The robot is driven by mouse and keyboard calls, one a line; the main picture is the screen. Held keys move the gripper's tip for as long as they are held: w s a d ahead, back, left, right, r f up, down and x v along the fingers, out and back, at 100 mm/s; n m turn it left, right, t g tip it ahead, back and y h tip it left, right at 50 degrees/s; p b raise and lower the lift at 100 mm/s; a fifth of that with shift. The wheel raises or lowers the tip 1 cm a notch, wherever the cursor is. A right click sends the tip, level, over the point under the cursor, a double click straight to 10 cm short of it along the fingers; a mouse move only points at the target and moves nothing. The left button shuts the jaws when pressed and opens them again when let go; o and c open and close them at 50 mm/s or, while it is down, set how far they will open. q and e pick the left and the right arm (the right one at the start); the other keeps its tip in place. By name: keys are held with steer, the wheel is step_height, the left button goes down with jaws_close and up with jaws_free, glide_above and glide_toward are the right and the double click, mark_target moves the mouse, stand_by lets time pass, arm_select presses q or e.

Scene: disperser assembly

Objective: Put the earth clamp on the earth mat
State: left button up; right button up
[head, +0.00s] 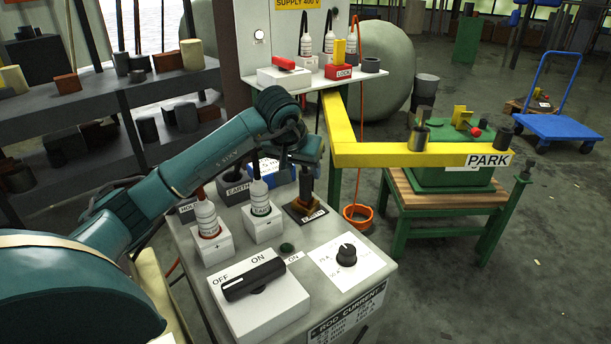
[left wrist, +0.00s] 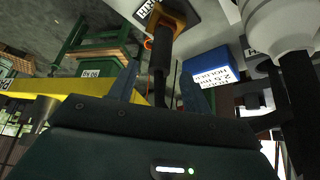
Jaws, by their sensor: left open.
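The earth clamp has a dark upright handle (head: 306,183) and a brown-orange lower part. It stands on the small dark earth mat (head: 318,214), labelled EARTH, on the grey cabinet top, and appears to rest on it. My left gripper (head: 303,158) is at the upper end of the handle, partly hidden by its own wrist. In the left wrist view the fingers of my left gripper (left wrist: 160,88) are apart, with the clamp handle (left wrist: 161,62) between them and visible gaps on both sides. My right gripper is not in view.
White cable sockets (head: 207,232) and (head: 262,216) stand left of the mat. A blue box (head: 271,178) and a grey EARTH holder (head: 235,189) are behind them. The ON/OFF switch box (head: 262,300) is in front. A yellow PARK arm (head: 390,156) extends at right.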

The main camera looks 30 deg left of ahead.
arm_select(q)
steer(key=v, duration=0.6)
stand_by(0.3)
